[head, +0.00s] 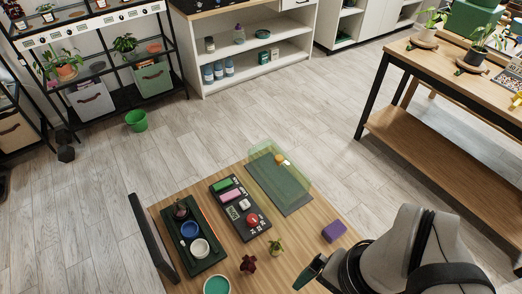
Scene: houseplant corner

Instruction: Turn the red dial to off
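The red dial (252,219) sits near the front end of a dark control panel (227,193) on the wooden table. White marks surround the dial, but they are too small to read, and so is the way it points. The panel also has a green block, a pink block, a pale display and a light button. My gripper (303,284) is low in the picture, right of and nearer than the panel, apart from the dial. Only part of it shows, and my arm hides the rest; its opening is unclear.
A dark tray (206,264) with cups is left. A clear green cover (296,168) stands over a dark mat behind. A teal-filled cup (217,285) is in front.

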